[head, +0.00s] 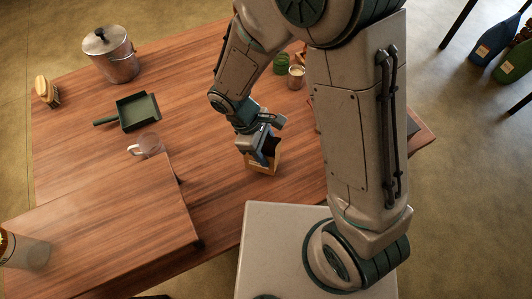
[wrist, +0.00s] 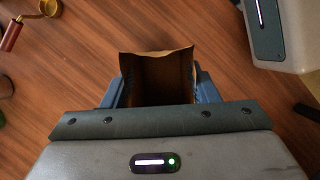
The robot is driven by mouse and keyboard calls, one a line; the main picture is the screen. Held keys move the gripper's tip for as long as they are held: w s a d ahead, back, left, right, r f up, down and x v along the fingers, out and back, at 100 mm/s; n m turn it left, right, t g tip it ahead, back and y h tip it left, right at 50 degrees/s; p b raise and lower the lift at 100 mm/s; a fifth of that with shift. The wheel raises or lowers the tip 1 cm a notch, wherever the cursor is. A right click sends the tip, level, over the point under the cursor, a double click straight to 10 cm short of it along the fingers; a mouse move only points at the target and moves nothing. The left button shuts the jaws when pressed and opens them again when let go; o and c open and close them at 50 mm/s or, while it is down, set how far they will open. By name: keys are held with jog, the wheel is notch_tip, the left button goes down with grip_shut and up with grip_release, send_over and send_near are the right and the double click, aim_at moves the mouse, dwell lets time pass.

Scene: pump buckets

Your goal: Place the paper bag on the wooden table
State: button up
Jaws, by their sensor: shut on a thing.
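A small brown paper bag (head: 264,163) is upright at the wooden table (head: 222,70), near the table's front edge in the head view. My gripper (head: 268,148) reaches down over it and is shut on it. In the wrist view the open-topped paper bag (wrist: 158,75) sits between the blue fingers of my gripper (wrist: 160,90), with its dark inside showing. Wood lies all around the bag below. The bag's base seems at or very near the tabletop; I cannot tell for sure whether it touches.
A metal pot (head: 111,60), a green dustpan (head: 137,111), a brush (head: 47,92) and a glass mug (head: 148,146) stand to the left. A raised wooden board or second tabletop (head: 110,225) is front left. A green jar (head: 281,64) and a small cup (head: 296,77) stand behind my arm.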

jog(key=shift+f+b, duration=0.65)
jog(key=shift+f, duration=0.65)
jog(key=shift+f, duration=0.2)
jog(key=o, duration=1.2)
jog(key=shift+r, duration=0.15)
jog(key=shift+r, duration=0.2)
jog(key=p+v, duration=0.8)
jog(key=v, duration=0.3)
jog(key=shift+w+a+r+p, duration=0.1)
jog(key=shift+a+r+p, duration=0.2)
jog(key=shift+r, duration=0.05)
